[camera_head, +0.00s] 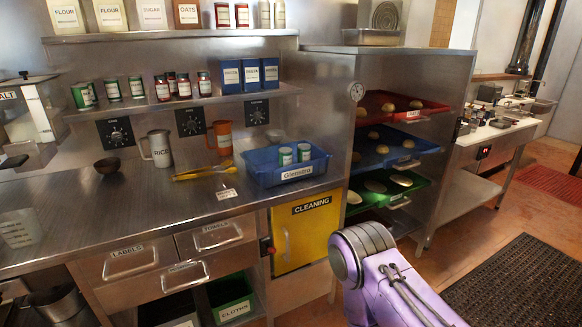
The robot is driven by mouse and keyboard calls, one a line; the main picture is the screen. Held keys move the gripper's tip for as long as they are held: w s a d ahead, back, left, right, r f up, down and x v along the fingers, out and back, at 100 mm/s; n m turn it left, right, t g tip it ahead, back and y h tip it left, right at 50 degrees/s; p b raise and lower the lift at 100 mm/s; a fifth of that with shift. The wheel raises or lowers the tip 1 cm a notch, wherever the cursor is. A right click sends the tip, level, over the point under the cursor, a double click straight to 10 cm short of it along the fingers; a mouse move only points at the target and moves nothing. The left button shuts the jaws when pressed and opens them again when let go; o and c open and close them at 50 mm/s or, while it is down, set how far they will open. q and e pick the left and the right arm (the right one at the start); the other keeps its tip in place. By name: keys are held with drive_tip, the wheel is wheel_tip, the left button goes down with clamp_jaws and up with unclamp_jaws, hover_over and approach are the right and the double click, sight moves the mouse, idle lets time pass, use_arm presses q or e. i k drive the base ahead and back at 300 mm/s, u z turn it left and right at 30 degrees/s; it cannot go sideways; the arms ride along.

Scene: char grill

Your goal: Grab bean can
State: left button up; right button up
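Two small green-and-white cans (286,155) stand upright in a blue bin (262,178) on the steel counter. More cans stand on the shelf above: green-and-white ones (112,89) at the left and red-topped ones (204,84) at the middle. The can labels are too small to read, so I cannot tell which one is the bean can. A purple part of my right arm shows at the lower right, in front of the floor. Neither gripper is in view.
The steel counter (100,205) holds a dark bowl (107,165), a RICE jug (157,148), an orange jug (220,137) and yellow tongs (200,172). A rack with red, blue and green trays (388,190) stands right of the counter.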

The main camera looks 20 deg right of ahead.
sight(285, 154)
drive_tip(key=z, duration=0.2)
drive_tip(key=i, duration=0.9)
drive_tip(key=z, duration=0.4)
